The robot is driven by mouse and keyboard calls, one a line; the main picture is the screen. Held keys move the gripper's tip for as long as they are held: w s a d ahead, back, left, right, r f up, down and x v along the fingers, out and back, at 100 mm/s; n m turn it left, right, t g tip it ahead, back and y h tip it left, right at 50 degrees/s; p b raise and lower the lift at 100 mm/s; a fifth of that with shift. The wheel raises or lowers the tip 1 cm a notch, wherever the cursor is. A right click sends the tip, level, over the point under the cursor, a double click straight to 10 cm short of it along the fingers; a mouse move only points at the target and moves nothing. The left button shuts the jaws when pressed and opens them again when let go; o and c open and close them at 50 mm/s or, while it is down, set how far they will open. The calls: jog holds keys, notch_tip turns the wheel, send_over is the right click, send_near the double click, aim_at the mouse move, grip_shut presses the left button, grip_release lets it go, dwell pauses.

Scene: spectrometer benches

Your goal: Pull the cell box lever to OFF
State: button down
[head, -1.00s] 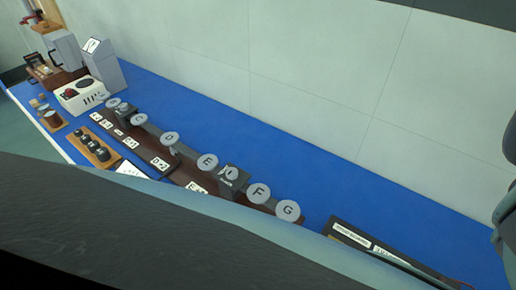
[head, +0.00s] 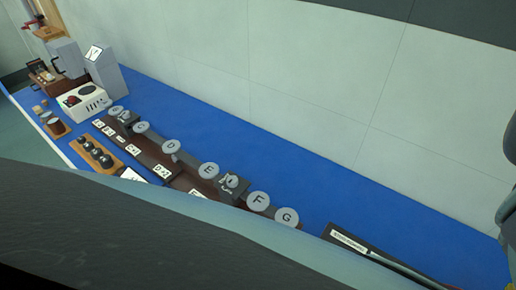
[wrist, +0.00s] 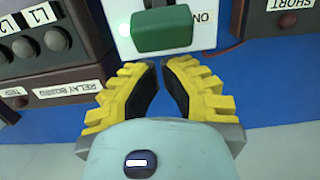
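In the wrist view, a green lever handle (wrist: 163,30) stands in front of a white box (wrist: 206,36) marked ON to its right. A small lit lamp shows to the left of the handle. My gripper (wrist: 160,66) has yellow ribbed fingers with dark pads and is just below the handle. The fingers are a little apart, with blue bench showing between them, and nothing is between them. The handle appears beyond the fingertips; I cannot tell the exact gap in depth. The gripper does not show in the head view.
In the wrist view, a dark relay board box (wrist: 50,93) stands at left and a box marked SHORT (wrist: 285,22) at upper right. In the head view, the blue bench (head: 330,185) carries a row of lettered discs (head: 209,170); its back strip is clear.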

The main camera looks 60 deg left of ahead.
jog(key=shift+s+d+r+p, duration=0.2)
jog(key=shift+s+r+p, duration=0.05)
jog(key=shift+s+p, duration=0.15)
jog(key=shift+s, duration=0.15)
